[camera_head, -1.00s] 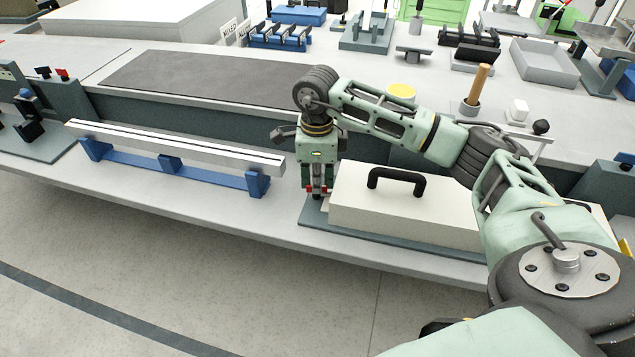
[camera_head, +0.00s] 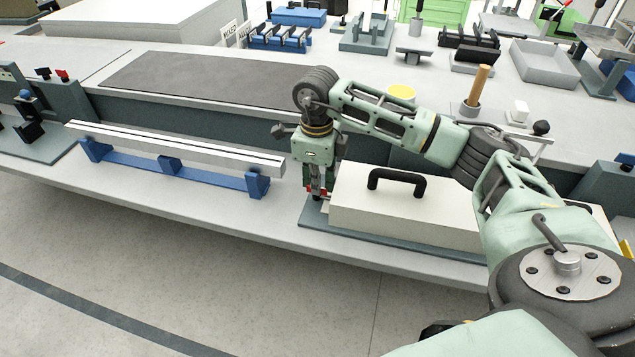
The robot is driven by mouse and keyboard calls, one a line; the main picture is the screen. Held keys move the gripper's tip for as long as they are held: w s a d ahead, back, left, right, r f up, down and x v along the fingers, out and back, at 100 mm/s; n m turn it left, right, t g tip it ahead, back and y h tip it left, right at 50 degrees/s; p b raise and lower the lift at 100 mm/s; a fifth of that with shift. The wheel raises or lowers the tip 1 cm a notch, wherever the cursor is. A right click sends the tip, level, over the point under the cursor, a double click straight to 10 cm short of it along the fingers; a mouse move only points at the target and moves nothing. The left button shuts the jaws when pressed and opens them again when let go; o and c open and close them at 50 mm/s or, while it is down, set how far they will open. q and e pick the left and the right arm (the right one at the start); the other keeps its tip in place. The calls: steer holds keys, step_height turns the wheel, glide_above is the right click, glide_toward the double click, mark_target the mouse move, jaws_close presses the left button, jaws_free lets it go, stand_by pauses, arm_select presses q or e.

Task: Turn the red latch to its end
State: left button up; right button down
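My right gripper (camera_head: 317,187) points down at the left end of a white box (camera_head: 405,212) with a black handle (camera_head: 397,180). A small bit of red (camera_head: 308,189) shows at its fingertips, which may be the red latch. The fingers cover most of it, so its angle and whether the fingers grip it cannot be told. The box sits on a dark grey base plate (camera_head: 312,214) at the bench's front edge. My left gripper is not in view.
A long metal bar (camera_head: 175,147) rests on a blue stand (camera_head: 205,178) left of the gripper. Red-tipped parts (camera_head: 62,73) stand at the far left. A wooden-handled tool (camera_head: 478,85) stands upright behind my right arm. The dark mat (camera_head: 205,78) is clear.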

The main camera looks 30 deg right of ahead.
steer(key=c, duration=2)
jaws_free()
steer(key=shift+w+a, duration=0.1)
steer(key=shift+r, duration=0.15)
step_height(320, 180, up, 12)
steer(key=shift+f, duration=0.1)
